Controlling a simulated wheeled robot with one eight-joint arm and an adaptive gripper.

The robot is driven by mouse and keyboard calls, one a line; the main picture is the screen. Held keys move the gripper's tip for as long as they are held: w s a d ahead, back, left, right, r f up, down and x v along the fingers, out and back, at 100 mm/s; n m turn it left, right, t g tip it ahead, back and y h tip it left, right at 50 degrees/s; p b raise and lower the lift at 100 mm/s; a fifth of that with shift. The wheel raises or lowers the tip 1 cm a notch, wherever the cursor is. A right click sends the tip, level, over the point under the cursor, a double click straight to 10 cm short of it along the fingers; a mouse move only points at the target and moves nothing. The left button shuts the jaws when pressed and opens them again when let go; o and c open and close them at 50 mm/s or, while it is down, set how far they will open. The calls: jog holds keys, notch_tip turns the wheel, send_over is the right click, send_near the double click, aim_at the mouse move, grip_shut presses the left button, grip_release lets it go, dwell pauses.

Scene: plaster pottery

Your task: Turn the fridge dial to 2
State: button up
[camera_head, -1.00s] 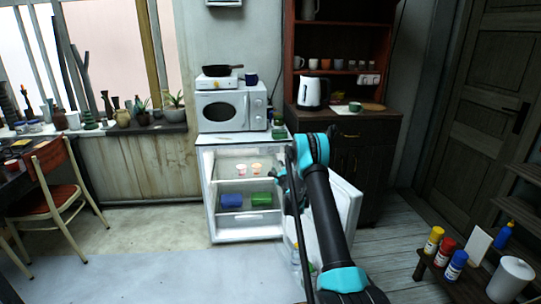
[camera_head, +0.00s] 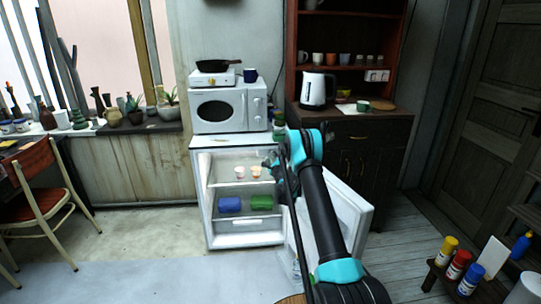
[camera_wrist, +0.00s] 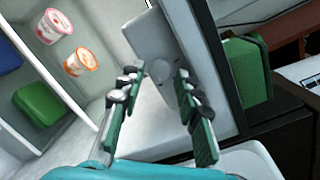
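The white fridge (camera_head: 201,195) stands open, its door (camera_head: 350,210) swung out to the right. In the wrist view, a pale round dial (camera_wrist: 160,72) shows faintly on a whitish panel (camera_wrist: 158,38) inside the fridge. Its number markings cannot be read. My gripper (camera_wrist: 157,77) is open and empty, with its two fingers on either side of the dial in the picture. I cannot tell whether they touch it. In the head view, my gripper (camera_head: 270,160) is at the upper right of the fridge opening, and the dial is hidden.
Two small cups (camera_head: 240,172) stand on the fridge shelf, with a blue box (camera_head: 229,204) and a green box (camera_head: 262,202) below. The microwave (camera_head: 225,108) is on top of the fridge. A dark cabinet (camera_head: 365,135) stands right of it.

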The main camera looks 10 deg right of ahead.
jog(key=shift+w, duration=0.45)
grip_shut()
jog(key=shift+n, duration=0.3)
jog(key=n, duration=0.5)
jog(key=shift+a+r+g, duration=0.1)
jog(key=shift+g, duration=0.2)
jog(key=n+h, duration=0.1)
jog(key=n, duration=0.4)
jog(key=shift+a+n, duration=0.1)
jog(key=shift+n, duration=0.3)
grip_release()
